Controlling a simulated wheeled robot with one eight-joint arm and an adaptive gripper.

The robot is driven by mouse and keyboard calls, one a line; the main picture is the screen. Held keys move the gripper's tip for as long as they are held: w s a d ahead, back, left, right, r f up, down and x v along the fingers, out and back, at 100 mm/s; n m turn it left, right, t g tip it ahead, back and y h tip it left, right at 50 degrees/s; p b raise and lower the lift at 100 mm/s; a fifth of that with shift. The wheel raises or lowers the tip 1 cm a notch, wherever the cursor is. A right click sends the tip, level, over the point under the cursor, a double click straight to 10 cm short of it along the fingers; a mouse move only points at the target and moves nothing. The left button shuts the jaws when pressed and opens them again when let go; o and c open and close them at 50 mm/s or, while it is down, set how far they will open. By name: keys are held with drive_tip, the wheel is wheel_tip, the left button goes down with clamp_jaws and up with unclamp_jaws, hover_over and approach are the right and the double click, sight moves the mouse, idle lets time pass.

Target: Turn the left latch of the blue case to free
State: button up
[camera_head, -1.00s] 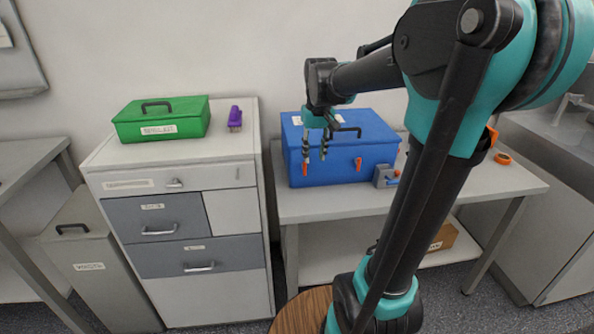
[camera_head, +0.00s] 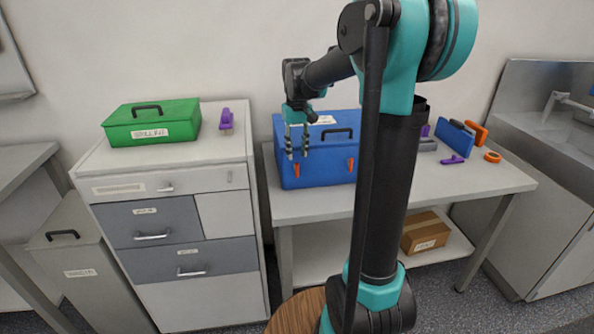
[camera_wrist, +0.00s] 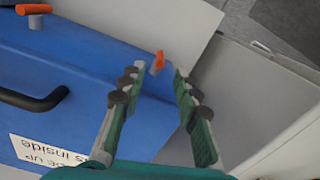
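The blue case (camera_head: 325,170) stands shut on the table, with a black handle on its lid. Its left orange latch (camera_head: 297,170) and right orange latch (camera_head: 350,164) are on the front face and look near upright in the head view. My gripper (camera_head: 297,155) is open and empty, fingers pointing down, just above the left latch in that view. In the wrist view, the left latch (camera_wrist: 158,60) shows beyond and between the spread fingertips (camera_wrist: 153,83), apparently untouched. The right latch (camera_wrist: 35,9) is at the upper left there.
A drawer cabinet (camera_head: 190,200) with a green case (camera_head: 152,122) stands to the left. My arm crosses the table right of the blue case. Purple and orange items, including an orange ring (camera_head: 492,157), lie farther right on the table (camera_head: 430,180).

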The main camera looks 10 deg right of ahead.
sight(297, 170)
wheel_tip(297, 170, down, 8)
drive_tip(key=shift+r, duration=0.1)
idle(0.4)
